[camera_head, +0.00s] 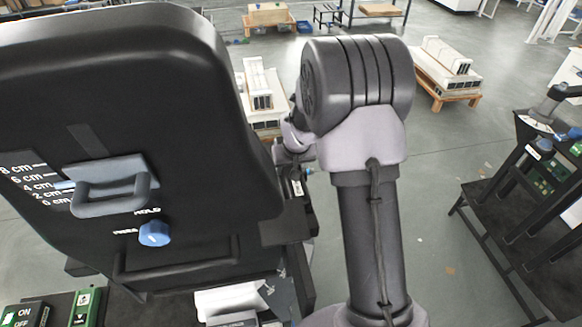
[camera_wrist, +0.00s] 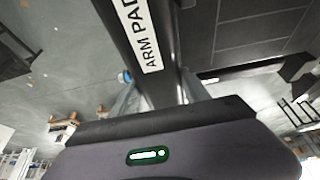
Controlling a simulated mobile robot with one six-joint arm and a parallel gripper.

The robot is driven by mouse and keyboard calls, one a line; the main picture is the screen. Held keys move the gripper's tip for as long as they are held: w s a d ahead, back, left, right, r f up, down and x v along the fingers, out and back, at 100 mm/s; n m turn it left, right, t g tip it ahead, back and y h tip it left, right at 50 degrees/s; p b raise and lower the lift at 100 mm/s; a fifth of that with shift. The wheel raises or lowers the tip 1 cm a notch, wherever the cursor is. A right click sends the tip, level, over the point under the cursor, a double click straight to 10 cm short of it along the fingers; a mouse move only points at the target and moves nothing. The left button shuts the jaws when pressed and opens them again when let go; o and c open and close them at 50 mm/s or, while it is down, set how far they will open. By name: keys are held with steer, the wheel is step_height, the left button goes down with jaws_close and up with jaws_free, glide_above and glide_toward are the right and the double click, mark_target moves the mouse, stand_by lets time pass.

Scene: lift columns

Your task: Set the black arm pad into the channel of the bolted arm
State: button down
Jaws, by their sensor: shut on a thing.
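The black arm pad (camera_wrist: 112,22), with a white "ARM PAD" label, runs up and left from my gripper (camera_wrist: 162,88) in the wrist view. My gripper is shut on the pad, with a grey finger on each side of it. In the head view my own arm and the chair back hide most of the gripper and the pad. A dark part (camera_head: 290,218) shows beside the chair's right edge; I cannot tell whether it is the bolted arm. No channel can be made out in either view.
A large black chair back (camera_head: 130,75) fills the left, with a grey handle, a cm scale and a blue knob (camera_head: 154,233). A black stand (camera_head: 535,190) with parts is at the right. Pallets (camera_head: 446,92) with white blocks stand behind.

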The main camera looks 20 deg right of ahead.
steer(key=shift+f+b, duration=0.55)
steer(key=shift+b, duration=0.3)
stand_by(0.4)
jaws_free()
stand_by(0.5)
steer(key=shift+r, duration=0.15)
steer(key=shift+r+p, duration=2.15)
steer(key=shift+r, duration=1.25)
steer(key=shift+s+f, duration=0.1)
